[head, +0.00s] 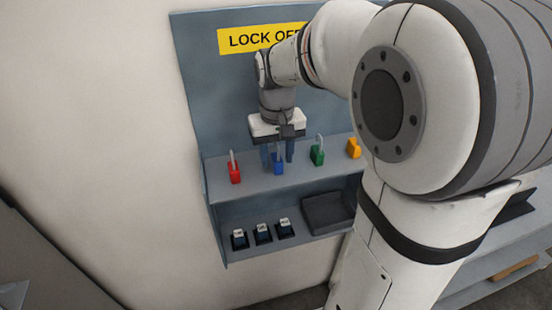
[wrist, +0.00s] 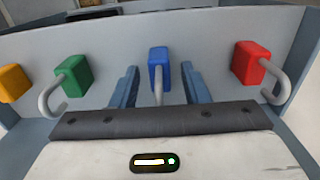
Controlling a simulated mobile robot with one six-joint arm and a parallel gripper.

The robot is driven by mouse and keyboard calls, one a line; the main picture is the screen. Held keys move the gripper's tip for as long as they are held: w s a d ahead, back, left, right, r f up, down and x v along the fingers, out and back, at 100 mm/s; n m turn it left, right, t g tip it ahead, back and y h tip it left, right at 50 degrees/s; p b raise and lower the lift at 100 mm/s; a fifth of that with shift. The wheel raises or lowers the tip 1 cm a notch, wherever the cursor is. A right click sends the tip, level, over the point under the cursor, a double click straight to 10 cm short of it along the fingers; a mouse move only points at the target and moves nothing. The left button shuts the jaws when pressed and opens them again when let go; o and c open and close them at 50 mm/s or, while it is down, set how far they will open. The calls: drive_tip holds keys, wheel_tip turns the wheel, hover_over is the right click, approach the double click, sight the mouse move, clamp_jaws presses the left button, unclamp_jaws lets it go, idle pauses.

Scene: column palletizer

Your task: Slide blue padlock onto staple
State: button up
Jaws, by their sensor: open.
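The blue padlock (head: 278,167) stands on the upper shelf with its grey shackle up, between the red and green padlocks. My gripper (head: 278,154) points down at it with its fingers apart. In the wrist view the blue padlock (wrist: 158,72) lies between the two blue-grey fingers of my gripper (wrist: 158,82), with a visible gap on each side. Its shackle reaches back toward the gripper's palm. I cannot make out a staple in either view.
The red padlock (head: 234,173), green padlock (head: 317,155) and orange padlock (head: 354,148) stand along the same shelf (head: 256,187). Below are three small dark blocks with white tops (head: 263,234) and a dark tray (head: 328,214). A blue-grey board (head: 215,100) rises behind.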

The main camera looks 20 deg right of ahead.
wheel_tip(320, 180, up, 6)
drive_tip(key=shift+w+d+b, duration=0.1)
drive_tip(key=shift+d+b, duration=0.05)
drive_tip(key=shift+b, duration=0.4)
drive_tip(key=s+f+t, duration=0.1)
drive_tip(key=s+f, duration=0.2)
drive_tip(key=s, duration=0.4)
drive_tip(key=s+f+t, duration=0.2)
drive_tip(key=s+f, duration=0.1)
drive_tip(key=s, duration=0.4)
drive_tip(key=shift+s+a+f, duration=0.2)
drive_tip(key=shift+s+f, duration=0.2)
drive_tip(key=shift+c, duration=0.5)
